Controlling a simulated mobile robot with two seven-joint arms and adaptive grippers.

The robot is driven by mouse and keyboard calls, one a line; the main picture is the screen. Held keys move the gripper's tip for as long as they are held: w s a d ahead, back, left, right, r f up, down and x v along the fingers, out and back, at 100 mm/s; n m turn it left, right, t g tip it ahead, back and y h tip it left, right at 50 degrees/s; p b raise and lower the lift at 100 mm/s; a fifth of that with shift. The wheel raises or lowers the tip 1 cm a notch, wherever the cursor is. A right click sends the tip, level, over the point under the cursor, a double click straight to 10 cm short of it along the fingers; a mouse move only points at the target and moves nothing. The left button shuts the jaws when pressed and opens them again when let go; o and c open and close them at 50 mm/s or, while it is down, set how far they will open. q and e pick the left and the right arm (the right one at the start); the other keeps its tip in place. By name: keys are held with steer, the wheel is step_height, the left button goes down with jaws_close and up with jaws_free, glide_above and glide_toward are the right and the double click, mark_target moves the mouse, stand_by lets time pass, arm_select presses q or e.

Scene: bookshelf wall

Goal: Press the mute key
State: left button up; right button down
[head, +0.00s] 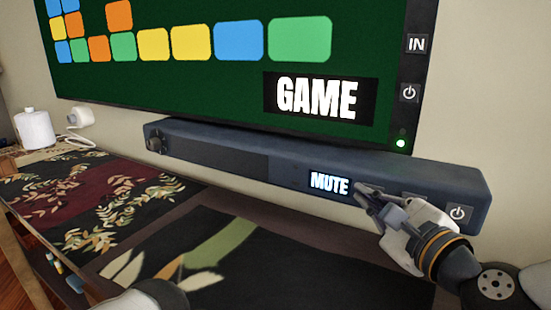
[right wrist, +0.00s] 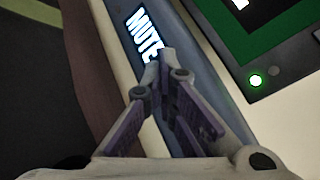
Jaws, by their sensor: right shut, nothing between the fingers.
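The dark blue-grey soundbar (head: 225,155) lies below the screen. A lit white "MUTE" sign (head: 329,184) shows on its front face. It also shows in the right wrist view (right wrist: 142,35), partly covered at its end by my fingertips. My right gripper (head: 362,190) is shut and empty, its tips just right of the sign at the soundbar's front. In the right wrist view the gripper (right wrist: 167,54) tips overlap the last letter; whether they touch the surface I cannot tell. Keys behind the gripper are partly hidden. My left gripper is not in view.
A power key (head: 457,213) is at the soundbar's right end, and a knob (head: 155,143) at its left. The screen (head: 220,85) reads "GAME", with side keys and a green light. A patterned cloth (head: 125,200) covers the surface in front. A white container (head: 34,128) stands far left.

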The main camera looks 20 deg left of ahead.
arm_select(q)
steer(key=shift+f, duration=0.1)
arm_select(e)
steer(key=shift+w, duration=0.25)
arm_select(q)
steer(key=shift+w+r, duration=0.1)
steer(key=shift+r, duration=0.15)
arm_select(e)
steer(key=shift+s, duration=0.7)
steer(key=shift+a, duration=0.1)
arm_select(q)
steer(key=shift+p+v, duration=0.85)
steer(key=shift+p, duration=0.2)
arm_select(e)
steer(key=s+a, duration=0.1)
steer(key=s, duration=0.5)
steer(key=shift+f, duration=0.1)
